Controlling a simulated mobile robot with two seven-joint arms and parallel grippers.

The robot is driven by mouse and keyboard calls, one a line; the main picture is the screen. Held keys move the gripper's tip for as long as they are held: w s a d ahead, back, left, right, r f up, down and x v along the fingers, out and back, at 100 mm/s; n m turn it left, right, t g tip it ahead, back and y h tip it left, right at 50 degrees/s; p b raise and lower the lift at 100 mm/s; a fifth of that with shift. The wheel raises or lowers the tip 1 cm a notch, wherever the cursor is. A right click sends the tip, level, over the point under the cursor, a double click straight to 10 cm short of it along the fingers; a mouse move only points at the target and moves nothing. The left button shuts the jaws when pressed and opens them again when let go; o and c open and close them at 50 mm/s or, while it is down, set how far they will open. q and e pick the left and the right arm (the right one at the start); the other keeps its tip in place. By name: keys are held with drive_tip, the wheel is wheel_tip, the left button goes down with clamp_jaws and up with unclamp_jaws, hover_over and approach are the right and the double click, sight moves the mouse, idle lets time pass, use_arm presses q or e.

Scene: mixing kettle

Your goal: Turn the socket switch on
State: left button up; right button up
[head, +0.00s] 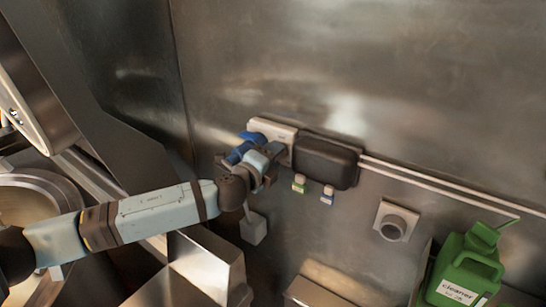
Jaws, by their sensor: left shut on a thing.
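A wall socket unit with a pale housing (273,129) and a dark grey box (325,161) is mounted on the steel back wall, near the middle of the head view. Bright blue parts (236,154) show at the left end of the pale housing. My left gripper (256,150) is at that end, with its wrist in front of the housing. It is shut on a blue part there, and the wrist hides most of the contact. The switch position cannot be read. My right gripper is not in view.
Small green and blue tags (327,194) hang under the dark box. A round wall fitting (396,222) and a green cleaner bottle (467,265) are at the right. A pale pipe (430,184) runs along the wall. A metal kettle (30,200) is at the left.

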use_arm(q)
drive_tip(key=shift+w+r+m, duration=0.1)
drive_tip(key=shift+m, duration=2)
drive_tip(key=o, duration=0.9)
